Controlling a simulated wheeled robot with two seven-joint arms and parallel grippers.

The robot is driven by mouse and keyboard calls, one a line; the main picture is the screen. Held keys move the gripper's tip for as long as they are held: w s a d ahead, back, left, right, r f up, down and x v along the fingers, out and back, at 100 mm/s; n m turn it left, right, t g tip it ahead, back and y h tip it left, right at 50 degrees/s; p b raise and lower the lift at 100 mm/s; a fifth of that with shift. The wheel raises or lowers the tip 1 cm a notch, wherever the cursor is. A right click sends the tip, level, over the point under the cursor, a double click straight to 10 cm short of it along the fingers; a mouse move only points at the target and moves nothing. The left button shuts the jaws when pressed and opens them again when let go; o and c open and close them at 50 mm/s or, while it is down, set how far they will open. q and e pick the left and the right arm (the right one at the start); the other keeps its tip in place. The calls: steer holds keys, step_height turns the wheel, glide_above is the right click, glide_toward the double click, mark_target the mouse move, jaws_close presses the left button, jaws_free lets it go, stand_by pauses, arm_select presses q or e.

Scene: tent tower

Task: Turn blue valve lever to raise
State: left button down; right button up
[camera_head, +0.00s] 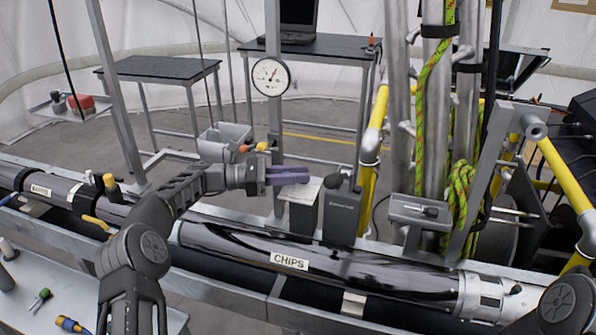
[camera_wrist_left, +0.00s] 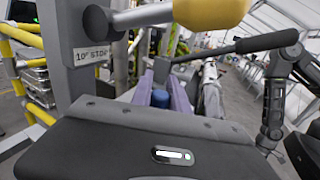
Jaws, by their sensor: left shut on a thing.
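My left gripper (camera_head: 288,175) reaches in from the left in the head view, with its purple fingers pointing right, beside the upright post under the gauge. In the left wrist view the purple fingers (camera_wrist_left: 180,98) are closed around a blue piece (camera_wrist_left: 160,98), which looks like the blue valve lever. Only a small part of it shows between the fingers. In the head view the blue lever is hidden by the fingers. My right gripper is in neither view; only a dark link of my right arm shows at the head view's bottom right.
A round gauge (camera_head: 270,76) is on the post. Orange and yellow knobs (camera_head: 262,146) sit just above my left wrist; a yellow knob (camera_wrist_left: 210,12) is close overhead in the wrist view. A long black tube labelled CHIPS (camera_head: 350,266) lies below. Vertical metal pipes (camera_head: 397,100) stand to the right.

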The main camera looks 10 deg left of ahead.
arm_select(q)
steer(key=shift+r, duration=0.1)
steer(key=c, duration=1.3)
jaws_free()
steer(key=shift+w, duration=0.1)
steer(key=shift+b+v, duration=0.4)
steer(key=shift+v, duration=3.5)
